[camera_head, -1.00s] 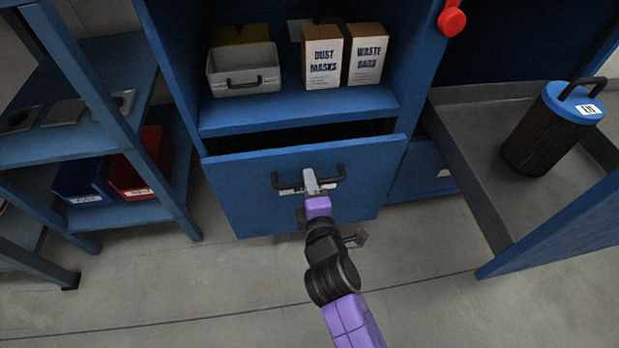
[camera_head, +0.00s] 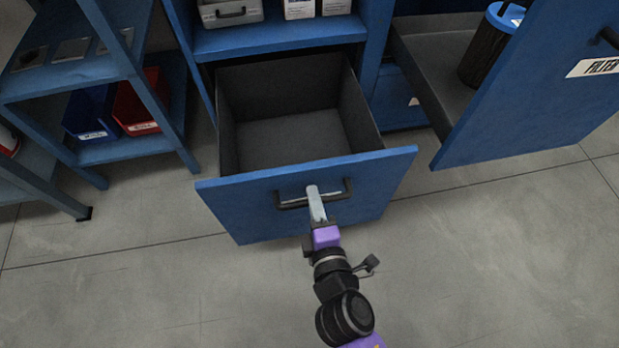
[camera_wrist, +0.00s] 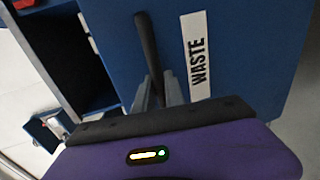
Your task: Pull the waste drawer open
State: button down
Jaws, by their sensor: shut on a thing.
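The waste drawer (camera_head: 225,210) is a blue-fronted drawer with a grey inside, pulled well out of the blue cabinet. Its inside looks empty. A dark bar handle (camera_head: 292,201) runs across its front. My gripper (camera_head: 314,192) is shut on the handle near its middle. In the wrist view, the gripper's fingers (camera_wrist: 160,95) close around the dark handle (camera_wrist: 147,45), beside a white label reading WASTE (camera_wrist: 197,55) on the blue front. The fingertips' far sides are partly hidden.
Another drawer or door labelled FILTER (camera_head: 590,66) stands out at the right, with a dark blue-topped canister (camera_head: 485,50) behind it. A blue shelf unit with blue (camera_head: 90,115) and red bins (camera_head: 140,105) stands at the left. The floor in front is clear.

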jog(key=shift+f+v, duration=0.2)
jog(key=shift+v, duration=0.85)
jog(key=c, duration=1.4)
grip_release()
jog(key=shift+s, duration=0.1)
jog(key=v, duration=0.7)
jog(key=shift+s+d+p, duration=0.15)
jog(key=shift+s+p, duration=0.1)
jog(key=shift+p, duration=0.1)
